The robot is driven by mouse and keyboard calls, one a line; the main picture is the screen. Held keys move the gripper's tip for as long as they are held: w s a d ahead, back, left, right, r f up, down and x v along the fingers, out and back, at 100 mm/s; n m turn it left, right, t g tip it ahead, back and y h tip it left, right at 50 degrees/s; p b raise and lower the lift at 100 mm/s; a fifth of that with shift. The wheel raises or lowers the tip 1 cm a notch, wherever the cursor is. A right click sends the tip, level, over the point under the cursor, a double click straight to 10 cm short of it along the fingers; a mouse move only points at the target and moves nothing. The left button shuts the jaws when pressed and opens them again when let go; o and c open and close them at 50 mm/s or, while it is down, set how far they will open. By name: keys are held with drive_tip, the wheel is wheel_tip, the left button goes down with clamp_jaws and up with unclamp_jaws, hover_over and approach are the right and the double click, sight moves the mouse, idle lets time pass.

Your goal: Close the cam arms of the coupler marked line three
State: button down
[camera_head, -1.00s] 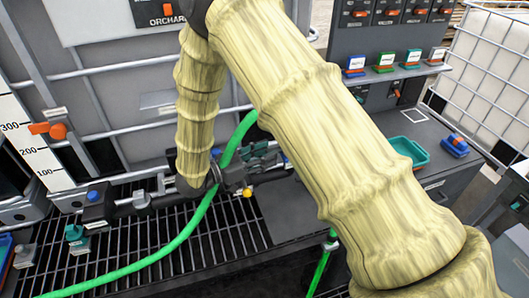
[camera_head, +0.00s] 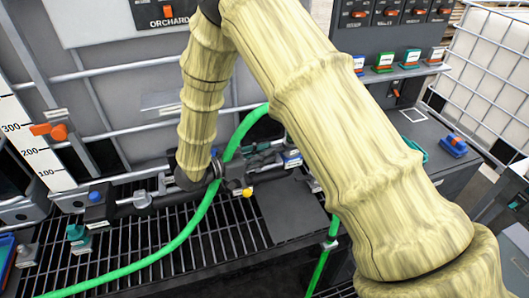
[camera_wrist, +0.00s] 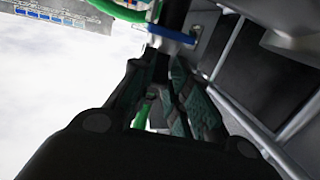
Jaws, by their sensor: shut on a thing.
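My gripper (camera_head: 268,158) reaches rightward low in front of the tank, its dark green-padded fingers close together. In the wrist view my gripper (camera_wrist: 160,62) ends just below a blue band (camera_wrist: 172,34) around a dark part. A blue and white tag (camera_head: 292,160) shows at the fingertips in the head view. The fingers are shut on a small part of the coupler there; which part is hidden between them. The line three marking is too small to read, and the cam arms cannot be made out.
A green hose (camera_head: 190,222) curves past my wrist and over the black grating (camera_head: 225,240). A blue-topped valve (camera_head: 97,197) sits left on the pipe. Tagged couplers (camera_head: 383,67) stand on the shelf at right. A blue block (camera_head: 453,146) lies on the grey bench. White cage tank at far right.

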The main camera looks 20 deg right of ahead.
drive_tip(key=r+y+p, duration=0.1)
drive_tip(key=y+p, duration=0.1)
drive_tip(key=d+r+g+y+p, duration=0.1)
drive_tip(key=y+p, duration=0.1)
drive_tip(key=r+y+p, duration=0.1)
drive_tip(key=p, duration=0.1)
drive_tip(key=shift+w+d+r+y, duration=0.2)
drive_tip(key=shift+d+r+y, duration=0.1)
drive_tip(key=shift+y, duration=0.1)
drive_tip(key=y+p, duration=0.1)
drive_tip(key=d+r+y+p, duration=0.1)
drive_tip(key=p, duration=0.1)
drive_tip(key=shift+w+g+y+p, duration=0.1)
drive_tip(key=shift+g+y+p, duration=0.2)
drive_tip(key=shift+g+y, duration=0.1)
drive_tip(key=shift+d+g+y+p, duration=0.3)
drive_tip(key=shift+d+y+p, duration=0.1)
drive_tip(key=shift+y+p, duration=0.7)
drive_tip(key=shift+w+d, duration=0.1)
drive_tip(key=c, duration=1.4)
unclamp_jaws()
drive_tip(key=shift+o, duration=0.2)
